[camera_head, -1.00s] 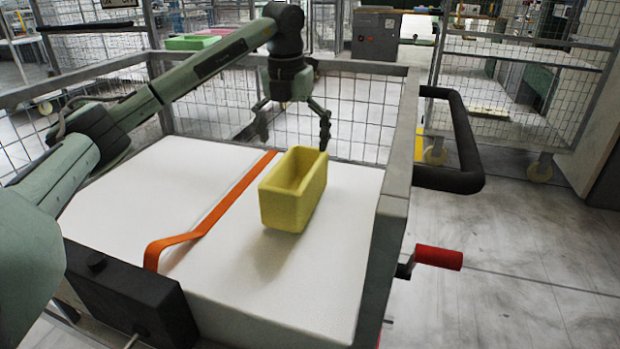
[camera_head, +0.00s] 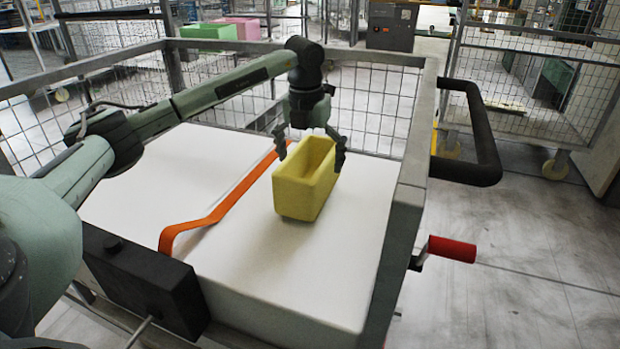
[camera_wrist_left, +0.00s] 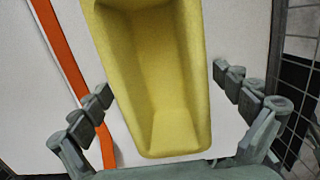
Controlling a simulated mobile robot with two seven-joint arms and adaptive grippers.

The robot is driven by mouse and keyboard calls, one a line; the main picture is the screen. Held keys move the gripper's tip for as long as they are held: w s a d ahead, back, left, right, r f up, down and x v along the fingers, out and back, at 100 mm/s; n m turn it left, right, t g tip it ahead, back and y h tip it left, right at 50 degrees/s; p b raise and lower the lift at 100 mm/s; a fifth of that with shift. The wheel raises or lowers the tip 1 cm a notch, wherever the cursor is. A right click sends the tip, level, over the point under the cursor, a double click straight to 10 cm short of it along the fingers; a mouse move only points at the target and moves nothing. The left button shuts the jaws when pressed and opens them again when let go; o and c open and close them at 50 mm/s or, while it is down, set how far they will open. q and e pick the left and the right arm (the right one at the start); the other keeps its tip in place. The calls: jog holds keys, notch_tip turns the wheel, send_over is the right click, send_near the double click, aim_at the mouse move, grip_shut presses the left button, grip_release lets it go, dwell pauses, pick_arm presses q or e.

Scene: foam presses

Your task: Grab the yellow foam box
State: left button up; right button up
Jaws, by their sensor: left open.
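The yellow foam box (camera_head: 298,190) is an open-topped, hollow block standing upright on the white surface (camera_head: 330,262) of a cart. My left gripper (camera_head: 312,152) is open above and around the far end of the box, with one finger on each side. In the left wrist view the box (camera_wrist_left: 150,140) lies between the spread fingers of the left gripper (camera_wrist_left: 160,98). A gap shows on the right side; I cannot tell whether the left fingers touch it. My right gripper is not in view.
An orange strap (camera_head: 222,208) runs across the white surface left of the box. Wire mesh walls (camera_head: 375,105) and a metal rail (camera_head: 400,170) border the cart. A red handle (camera_head: 452,249) sticks out right. Green (camera_head: 208,31) and pink (camera_head: 245,26) blocks are farther back.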

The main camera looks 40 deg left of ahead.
pick_arm(q)
jog(key=shift+f, duration=0.2)
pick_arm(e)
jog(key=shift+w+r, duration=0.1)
pick_arm(q)
jog(key=shift+c, duration=0.5)
jog(key=c, duration=0.9)
jog(key=shift+r, duration=0.6)
jog(key=w+a+r, duration=0.8)
jog(key=r, duration=0.2)
jog(key=shift+w+r+p, duration=0.15)
jog(key=shift+p, duration=0.3)
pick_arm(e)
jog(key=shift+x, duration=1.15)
